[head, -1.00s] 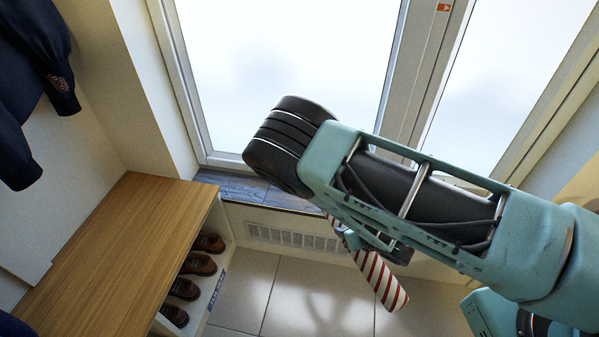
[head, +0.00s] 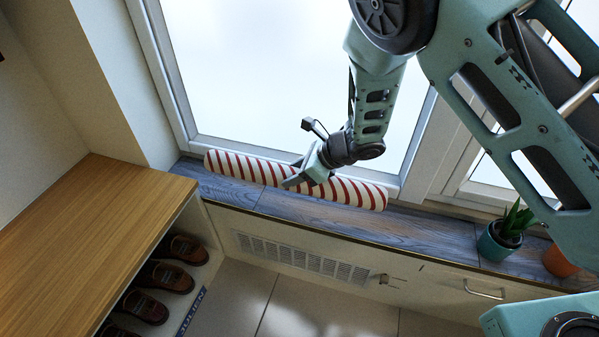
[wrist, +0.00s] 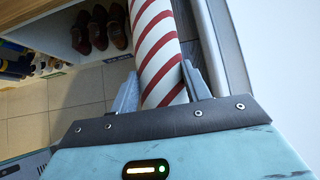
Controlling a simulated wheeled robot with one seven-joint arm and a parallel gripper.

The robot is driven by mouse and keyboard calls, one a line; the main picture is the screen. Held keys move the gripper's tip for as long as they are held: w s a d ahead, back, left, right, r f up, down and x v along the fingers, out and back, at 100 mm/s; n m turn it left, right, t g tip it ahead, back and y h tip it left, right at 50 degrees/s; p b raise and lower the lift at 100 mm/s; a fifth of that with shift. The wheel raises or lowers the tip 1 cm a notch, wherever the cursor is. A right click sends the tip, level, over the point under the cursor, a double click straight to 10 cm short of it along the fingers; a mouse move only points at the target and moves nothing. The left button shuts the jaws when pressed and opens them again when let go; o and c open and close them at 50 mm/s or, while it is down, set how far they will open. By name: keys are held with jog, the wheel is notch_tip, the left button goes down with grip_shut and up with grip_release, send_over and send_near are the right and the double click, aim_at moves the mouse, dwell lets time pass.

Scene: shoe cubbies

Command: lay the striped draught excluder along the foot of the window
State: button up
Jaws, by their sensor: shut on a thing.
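The striped draught excluder (head: 345,191), a red and white roll, lies lengthwise over the dark wooden window sill (head: 420,229), close along the foot of the window (head: 270,75). My gripper (head: 305,177) is shut on it around its middle. In the wrist view the excluder (wrist: 157,50) runs up between the two fingers (wrist: 160,88). I cannot tell whether it touches the sill or hangs just above it.
A potted plant (head: 501,238) and a terracotta pot (head: 559,262) stand on the sill at the right. A wooden-topped shoe cubby (head: 85,235) with brown shoes (head: 168,278) is at the left.

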aim_at(345, 183)
jog(key=shift+f+b, duration=2.1)
jog(key=shift+f, duration=1.25)
jog(key=shift+f+b, duration=0.4)
jog(key=shift+f, duration=0.1)
jog(key=o, duration=1.4)
jog(key=shift+o, duration=0.3)
jog(key=p+v, duration=0.4)
jog(key=v, duration=1.3)
jog(key=shift+s+d+r+p, duration=0.1)
jog(key=shift+d+p, duration=0.1)
jog(key=shift+p, duration=0.15)
